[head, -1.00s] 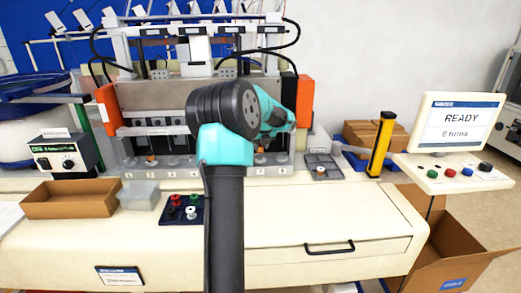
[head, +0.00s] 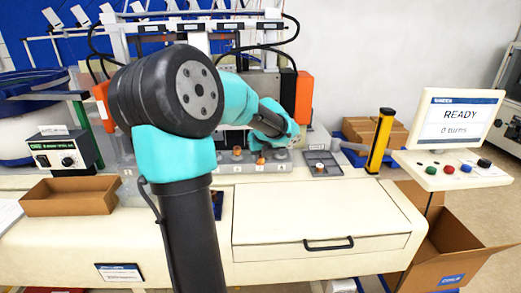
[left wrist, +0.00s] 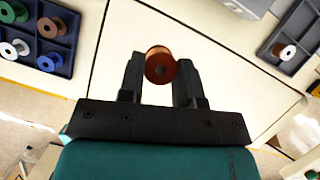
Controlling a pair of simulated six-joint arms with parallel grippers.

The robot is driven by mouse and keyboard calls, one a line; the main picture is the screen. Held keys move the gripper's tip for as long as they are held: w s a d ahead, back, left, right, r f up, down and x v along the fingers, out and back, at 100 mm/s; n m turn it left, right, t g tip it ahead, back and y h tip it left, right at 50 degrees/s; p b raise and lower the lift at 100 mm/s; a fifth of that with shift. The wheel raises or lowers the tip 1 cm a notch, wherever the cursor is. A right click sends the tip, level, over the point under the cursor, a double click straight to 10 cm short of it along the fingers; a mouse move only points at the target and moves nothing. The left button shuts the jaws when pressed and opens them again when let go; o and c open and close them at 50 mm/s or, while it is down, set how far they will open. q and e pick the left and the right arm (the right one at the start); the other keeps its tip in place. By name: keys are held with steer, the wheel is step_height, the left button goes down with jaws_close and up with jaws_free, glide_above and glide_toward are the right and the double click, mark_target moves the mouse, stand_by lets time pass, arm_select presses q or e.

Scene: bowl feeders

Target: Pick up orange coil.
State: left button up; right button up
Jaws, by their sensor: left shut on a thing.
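An orange-brown coil (left wrist: 160,68) is held between the two black fingers of my left gripper (left wrist: 160,82) in the left wrist view. Its round flange with a dark centre hole faces the camera. The coil is over the pale bench top. In the head view a small orange patch (head: 261,160), likely this coil, shows below my left wrist, in front of the numbered station row. My own arm hides much of the gripper there. My right gripper is not in view.
A dark tray (left wrist: 68,42) holds several coloured spools; my arm mostly hides it in the head view. A grey tray (head: 337,168) with one spool stands right of the stations. A yellow post (head: 378,142) and READY screen (head: 459,119) stand farther right.

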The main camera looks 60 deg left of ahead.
arm_select(q)
steer(key=shift+s+d, duration=0.3)
steer(key=shift+d, duration=0.3)
steer(key=shift+w, duration=0.1)
